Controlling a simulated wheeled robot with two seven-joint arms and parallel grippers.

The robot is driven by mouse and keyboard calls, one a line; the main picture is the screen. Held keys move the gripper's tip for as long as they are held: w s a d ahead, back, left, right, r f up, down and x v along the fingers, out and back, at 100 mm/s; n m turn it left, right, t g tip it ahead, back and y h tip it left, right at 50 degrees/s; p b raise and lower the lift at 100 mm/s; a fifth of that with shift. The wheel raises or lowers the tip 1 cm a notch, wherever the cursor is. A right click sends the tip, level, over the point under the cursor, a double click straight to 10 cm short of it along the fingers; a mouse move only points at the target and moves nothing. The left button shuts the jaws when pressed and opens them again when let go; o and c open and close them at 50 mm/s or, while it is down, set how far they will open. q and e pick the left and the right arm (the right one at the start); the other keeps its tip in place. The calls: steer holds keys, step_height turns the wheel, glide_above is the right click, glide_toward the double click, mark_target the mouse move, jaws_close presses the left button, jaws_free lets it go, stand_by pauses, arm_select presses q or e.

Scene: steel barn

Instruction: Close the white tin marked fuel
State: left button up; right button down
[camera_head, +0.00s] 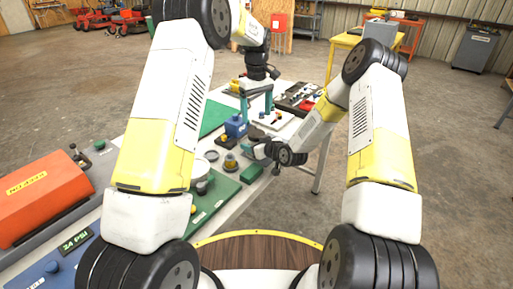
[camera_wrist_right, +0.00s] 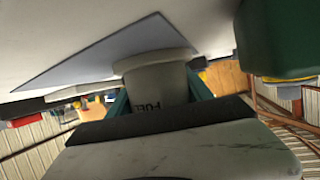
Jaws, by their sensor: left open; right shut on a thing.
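The white tin (camera_wrist_right: 158,84) fills the middle of the right wrist view, with dark lettering partly readable as FUEL. Its broader pale end lies against a white surface there; I cannot tell whether that end is a lid. My right gripper (camera_wrist_right: 160,104) is shut on the tin, one teal finger on each side. In the head view my right gripper (camera_head: 257,150) is low at the bench's right edge, and the tin is mostly hidden there. My left gripper (camera_head: 256,108) is open, teal fingers pointing down, farther back over the bench beside a blue box. I see nothing between its fingers.
The blue box (camera_head: 235,127), an amber-topped jar (camera_head: 230,163) and a green block (camera_head: 251,174) stand close to my right gripper. An orange toolbox (camera_head: 42,198) is at the left. A dark tool tray (camera_head: 299,97) lies at the bench's far end.

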mark_target(257, 133)
arm_select(q)
steer(key=shift+f, duration=0.1)
steer(key=shift+f, duration=3.9)
steer(key=shift+c, duration=0.5)
steer(key=c, duration=1.4)
steer(key=shift+o, duration=0.2)
steer(key=m, duration=0.6)
steer(key=shift+m, duration=0.3)
steer(key=o, duration=1.5)
steer(key=shift+o, duration=0.2)
